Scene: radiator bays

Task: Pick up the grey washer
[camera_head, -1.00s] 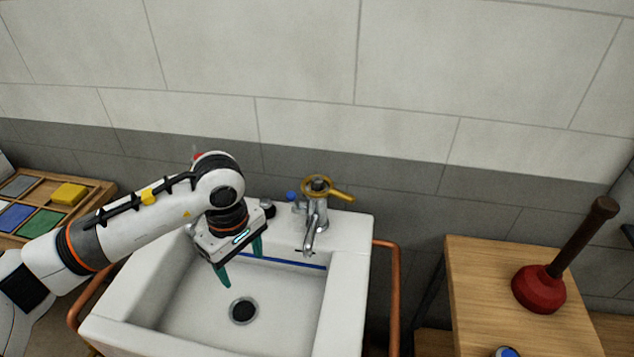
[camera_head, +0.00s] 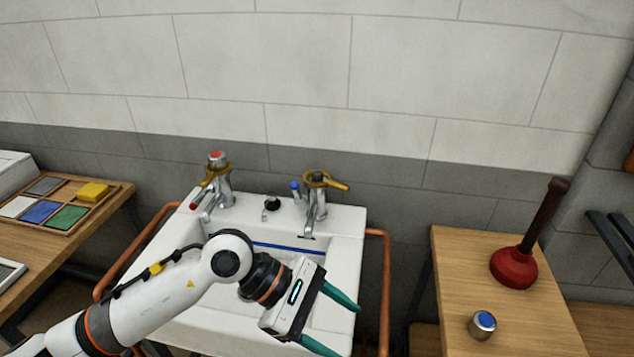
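I cannot make out a clear ring-shaped washer. A flat grey square (camera_head: 45,186) lies in the back-left compartment of the wooden tray (camera_head: 124,190) at the far left; I cannot tell whether it is the washer. My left gripper (camera_head: 347,331) has teal fingers spread apart, with nothing seen between them. It is over the front right part of the white sink (camera_head: 348,222), far to the right of the tray. My arm and gripper hide most of the basin. My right gripper is not in view.
Two taps (camera_head: 316,200) stand at the sink's back. Copper rails (camera_head: 385,290) flank it. A red plunger (camera_head: 514,267) and a blue-topped metal cap (camera_head: 482,325) stand on the right wooden table (camera_head: 450,270).

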